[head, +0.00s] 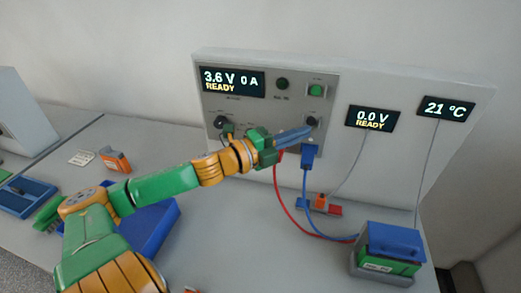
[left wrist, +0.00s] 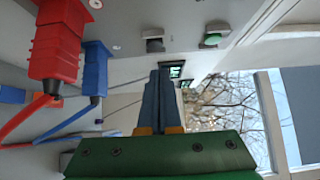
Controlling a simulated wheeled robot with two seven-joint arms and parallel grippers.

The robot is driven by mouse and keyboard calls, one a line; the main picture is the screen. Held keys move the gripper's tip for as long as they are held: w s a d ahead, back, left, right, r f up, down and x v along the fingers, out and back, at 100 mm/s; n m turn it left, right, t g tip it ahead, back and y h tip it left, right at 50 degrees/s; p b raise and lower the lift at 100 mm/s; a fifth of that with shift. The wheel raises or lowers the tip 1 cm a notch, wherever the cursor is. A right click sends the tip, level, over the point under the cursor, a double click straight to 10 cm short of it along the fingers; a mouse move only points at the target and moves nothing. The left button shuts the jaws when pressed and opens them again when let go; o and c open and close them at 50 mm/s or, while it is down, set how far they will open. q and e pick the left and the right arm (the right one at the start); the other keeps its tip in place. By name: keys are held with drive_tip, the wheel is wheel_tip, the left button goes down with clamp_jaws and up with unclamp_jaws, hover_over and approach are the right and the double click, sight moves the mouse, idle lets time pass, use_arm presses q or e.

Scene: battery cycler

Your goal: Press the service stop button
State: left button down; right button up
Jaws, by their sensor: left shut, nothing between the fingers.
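The cycler's control panel (head: 240,106) is upright on the bench. The labels are too small to read, so I cannot tell which is the service stop. My left gripper (head: 309,130) is shut and empty, its blue fingers just below that knob; contact cannot be told. In the left wrist view the shut fingers (left wrist: 159,72) point past a dark control (left wrist: 153,42) and the green button (left wrist: 212,39). My right gripper is out of view.
A red plug (left wrist: 55,42) and a blue plug (left wrist: 96,66) sit beside the fingers, with cables hanging from them. A blue-topped battery (head: 392,240) stands at lower right. Displays read 3.6 V 0 A READY (head: 233,81) and 0.0 V READY (head: 369,118).

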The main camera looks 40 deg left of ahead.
use_arm(q)
drive_tip(key=p+v, duration=0.2)
drive_tip(key=v, duration=0.7)
drive_tip(key=shift+s+a+p, duration=0.25)
drive_tip(key=shift+s+p, duration=0.05)
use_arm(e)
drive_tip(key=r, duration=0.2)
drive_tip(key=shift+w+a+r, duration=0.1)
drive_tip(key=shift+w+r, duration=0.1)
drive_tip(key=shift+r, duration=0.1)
use_arm(q)
drive_tip(key=shift+s, duration=0.1)
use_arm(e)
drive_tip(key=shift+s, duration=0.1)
